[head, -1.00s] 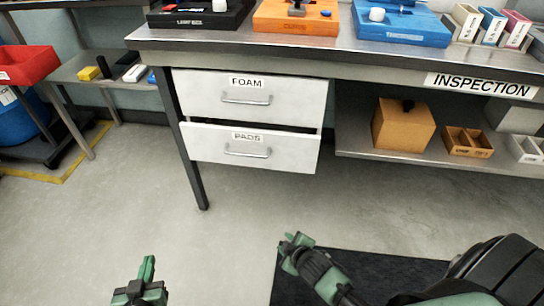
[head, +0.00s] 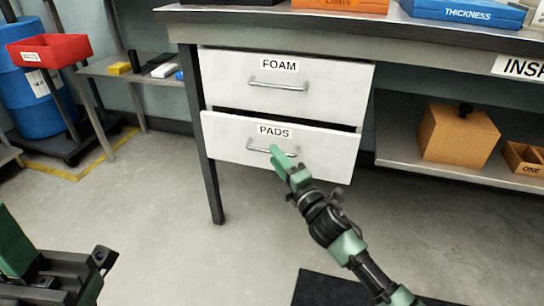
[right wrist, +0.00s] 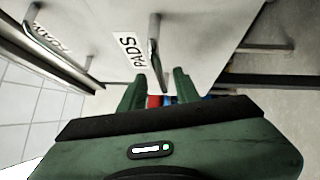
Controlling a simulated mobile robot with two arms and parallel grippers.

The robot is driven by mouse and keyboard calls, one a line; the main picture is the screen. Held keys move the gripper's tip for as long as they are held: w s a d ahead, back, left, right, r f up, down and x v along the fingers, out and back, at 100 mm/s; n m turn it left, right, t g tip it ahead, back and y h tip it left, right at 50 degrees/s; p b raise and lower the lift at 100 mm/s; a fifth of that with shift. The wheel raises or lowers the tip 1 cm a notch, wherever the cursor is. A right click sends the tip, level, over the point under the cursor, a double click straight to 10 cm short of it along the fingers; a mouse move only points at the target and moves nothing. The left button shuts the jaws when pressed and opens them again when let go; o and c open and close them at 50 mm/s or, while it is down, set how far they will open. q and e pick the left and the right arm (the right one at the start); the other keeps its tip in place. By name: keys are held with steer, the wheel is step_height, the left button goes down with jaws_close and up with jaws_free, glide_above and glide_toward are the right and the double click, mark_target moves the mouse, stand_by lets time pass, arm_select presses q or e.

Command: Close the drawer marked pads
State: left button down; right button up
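The drawer marked PADS (head: 230,140) is the lower white drawer under the bench. It stands partly open, its front jutting out with a dark gap along its top edge. Its metal handle (head: 258,150) is below the label. My right gripper (head: 282,162) is at the right part of this handle. In the right wrist view its two green fingers (right wrist: 159,80) are apart, with the handle (right wrist: 155,45) just ahead of them; contact cannot be told. My left gripper (head: 50,265) is partly in view at the lower left, far from the drawer; its fingertips are unclear.
The FOAM drawer (head: 330,88) above looks shut. A bench leg (head: 207,150) stands left of the drawers. A lower shelf (head: 405,162) with a brown box (head: 452,135) is to the right. Red and blue things show between the fingers in the wrist view.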

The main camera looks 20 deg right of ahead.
steer(key=shift+b+x, duration=0.4)
steer(key=shift+x, duration=1.25)
steer(key=shift+c, duration=0.3)
jaws_close()
steer(key=shift+d+f, duration=0.1)
